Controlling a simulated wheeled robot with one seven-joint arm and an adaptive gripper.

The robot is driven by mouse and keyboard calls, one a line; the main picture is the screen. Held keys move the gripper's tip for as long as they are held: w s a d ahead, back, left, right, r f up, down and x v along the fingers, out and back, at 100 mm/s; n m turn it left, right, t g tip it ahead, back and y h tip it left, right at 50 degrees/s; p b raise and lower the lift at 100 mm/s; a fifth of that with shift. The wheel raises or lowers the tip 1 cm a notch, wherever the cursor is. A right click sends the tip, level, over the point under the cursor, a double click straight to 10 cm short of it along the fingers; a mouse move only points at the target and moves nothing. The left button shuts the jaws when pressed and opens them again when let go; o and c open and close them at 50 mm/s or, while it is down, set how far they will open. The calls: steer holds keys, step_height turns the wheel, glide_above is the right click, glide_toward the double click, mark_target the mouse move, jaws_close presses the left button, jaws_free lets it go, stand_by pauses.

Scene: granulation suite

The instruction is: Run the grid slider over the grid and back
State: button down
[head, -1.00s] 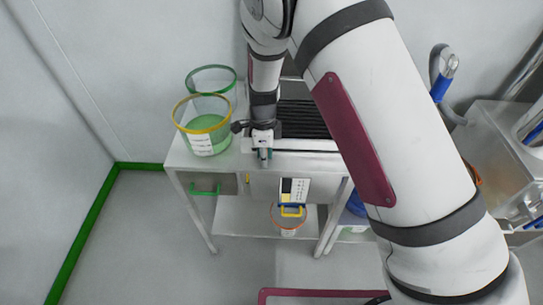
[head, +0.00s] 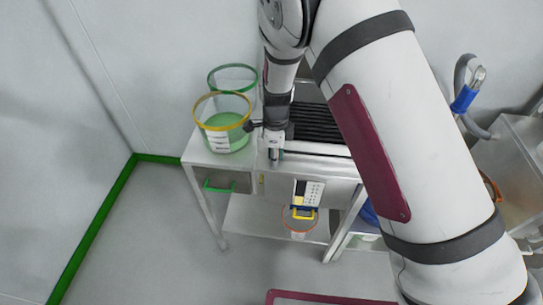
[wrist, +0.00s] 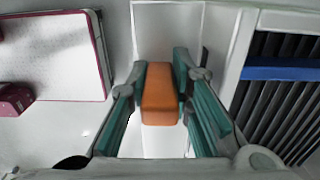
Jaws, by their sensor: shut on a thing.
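The grid (head: 318,124) is a row of dark slats on top of the steel bench unit; it also shows at the right of the wrist view (wrist: 280,105). A blue bar (wrist: 285,68) lies across its slats. My gripper (head: 275,160) is at the front left corner of the grid. In the wrist view, its teal fingers (wrist: 160,98) are shut on an orange block (wrist: 160,95), which seems to be the grid slider's handle. Any link between block and blue bar is hidden. My arm covers the grid's right part in the head view.
A yellow-rimmed clear tub (head: 223,135) of green material stands close left of my gripper, with a green-rimmed tub (head: 233,78) behind. A control panel (head: 308,192) is on the unit's front. An orange-rimmed container (head: 298,222) sits below. Floor at the left is clear.

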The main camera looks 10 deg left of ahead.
mark_target(317, 168)
steer(key=shift+d+p, duration=0.85)
steer(key=shift+d, duration=5.55)
steer(key=shift+d, duration=6.15)
steer(key=c, duration=1.4)
jaws_free()
steer(key=shift+o, duration=0.2)
steer(key=shift+w, duration=0.1)
